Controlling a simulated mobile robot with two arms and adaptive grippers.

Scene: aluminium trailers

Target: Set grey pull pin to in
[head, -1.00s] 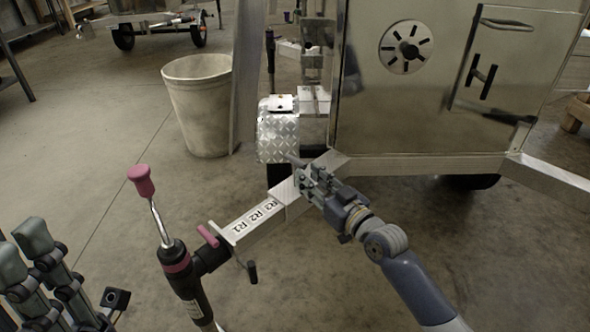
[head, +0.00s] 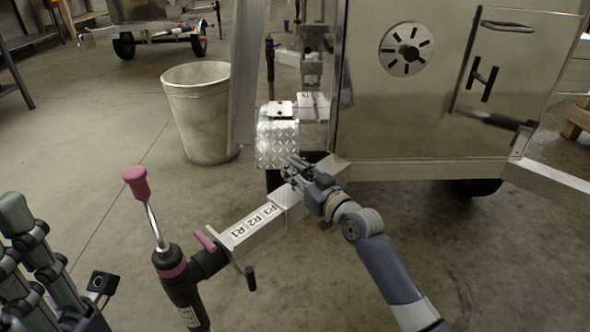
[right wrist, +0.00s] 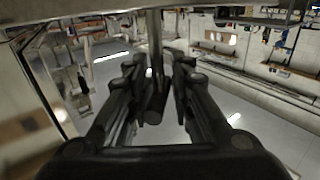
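My right gripper (head: 290,168) is at the joint where the labelled drawbar (head: 251,226) enters the trailer's frame tube (head: 318,177). In the right wrist view its two fingers (right wrist: 160,72) are apart, with a dark grey rod, which looks like the grey pull pin (right wrist: 153,108), between them. Narrow gaps seem to show beside the rod; contact cannot be made out. In the head view the gripper hides the pin, so how deep it sits cannot be seen. My left gripper (head: 22,250) is at the lower left, fingers apart and empty, partly cut off.
A jockey post with a pink-topped crank (head: 137,183) stands at the drawbar's outer end, beside a pink handle (head: 205,240). A metal trailer box (head: 430,110) rises behind the right gripper. A bin (head: 202,115) stands back left. Floor is clear at the right front.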

